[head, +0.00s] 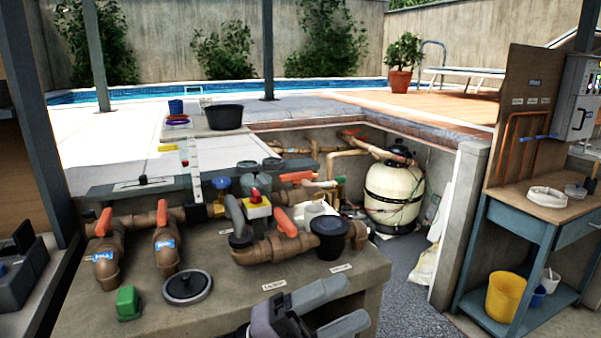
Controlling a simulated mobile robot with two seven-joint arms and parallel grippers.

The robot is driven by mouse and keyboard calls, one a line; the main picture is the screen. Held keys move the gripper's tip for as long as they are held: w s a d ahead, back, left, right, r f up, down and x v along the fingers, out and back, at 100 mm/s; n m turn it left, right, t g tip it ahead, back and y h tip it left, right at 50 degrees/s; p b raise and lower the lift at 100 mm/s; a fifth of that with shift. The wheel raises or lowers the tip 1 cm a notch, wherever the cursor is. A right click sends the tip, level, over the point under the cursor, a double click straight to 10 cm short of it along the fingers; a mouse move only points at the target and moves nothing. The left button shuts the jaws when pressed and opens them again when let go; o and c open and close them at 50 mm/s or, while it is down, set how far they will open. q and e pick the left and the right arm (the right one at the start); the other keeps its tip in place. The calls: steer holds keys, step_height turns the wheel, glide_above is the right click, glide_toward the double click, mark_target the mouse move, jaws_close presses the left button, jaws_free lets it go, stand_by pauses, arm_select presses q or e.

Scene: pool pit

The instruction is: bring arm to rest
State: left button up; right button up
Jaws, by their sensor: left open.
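My left gripper (352,301) shows at the bottom edge, in front of the concrete bench (225,312). Its two light grey fingers are apart and point right, with nothing between them. The rest of the left arm is mostly below the frame. The gripper appears over or just in front of the bench's front edge; its exact height is unclear. My right gripper is not in the picture.
The bench holds brown pipes with orange handles (286,223), a black-lidded strainer pot (329,238), a round dark lid (188,287) and a green block (128,303). A blue worktable (516,227) stands right. Dark gravel floor (408,308) lies between.

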arm_select(q)
steer(key=a+f+n+t+y, duration=1.4)
steer(key=f+n, duration=0.5)
steer(key=n, duration=0.5)
steer(key=s+a+f+n+g+y, duration=0.7)
steer(key=s+a+f, duration=0.4)
steer(key=s+f, duration=0.3)
steer(key=shift+f, duration=0.75)
steer(key=shift+w+a, duration=0.1)
